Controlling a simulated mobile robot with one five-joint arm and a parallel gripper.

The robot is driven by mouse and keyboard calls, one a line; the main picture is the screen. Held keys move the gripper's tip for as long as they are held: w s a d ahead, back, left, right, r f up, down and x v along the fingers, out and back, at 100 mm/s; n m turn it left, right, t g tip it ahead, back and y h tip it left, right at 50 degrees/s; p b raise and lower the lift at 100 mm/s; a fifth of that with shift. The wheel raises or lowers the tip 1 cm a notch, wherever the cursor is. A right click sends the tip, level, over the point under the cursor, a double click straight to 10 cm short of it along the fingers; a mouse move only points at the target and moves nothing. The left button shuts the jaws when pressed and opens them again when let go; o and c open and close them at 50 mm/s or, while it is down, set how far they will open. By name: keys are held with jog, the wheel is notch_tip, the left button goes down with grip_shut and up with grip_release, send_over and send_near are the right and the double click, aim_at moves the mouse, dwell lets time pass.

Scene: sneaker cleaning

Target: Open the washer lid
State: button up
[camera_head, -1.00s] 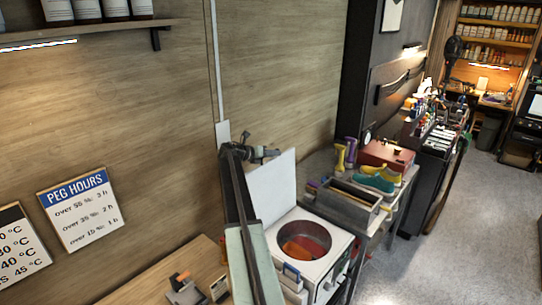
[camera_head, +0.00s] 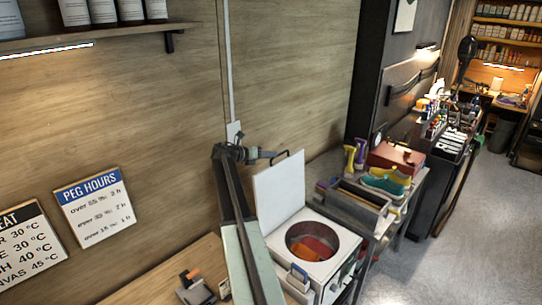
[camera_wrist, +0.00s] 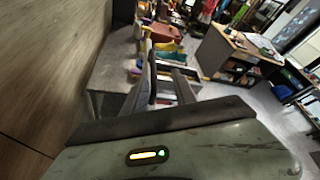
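The washer (camera_head: 335,265) is a white box with a round opening in its top, and red and orange shows inside the drum (camera_head: 312,243). Its white lid (camera_head: 278,192) stands upright behind the opening, raised near the wall. My gripper (camera_head: 268,154) is beside the lid's upper left edge, at about the height of the handle. Whether it touches the lid cannot be told.
A grey bench (camera_head: 408,200) right of the washer holds a tray (camera_head: 360,205), yellow and purple brushes, a teal and yellow shoe (camera_head: 385,180) and a red box (camera_head: 397,157). A wooden counter (camera_head: 150,285) lies left of my arm. Floor at right is clear.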

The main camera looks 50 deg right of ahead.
jog(key=p+v, duration=0.2)
jog(key=v, duration=0.7)
jog(key=shift+w+p, duration=0.25)
jog(key=shift+p, duration=0.1)
jog(key=shift+f, duration=0.2)
dwell(0.3)
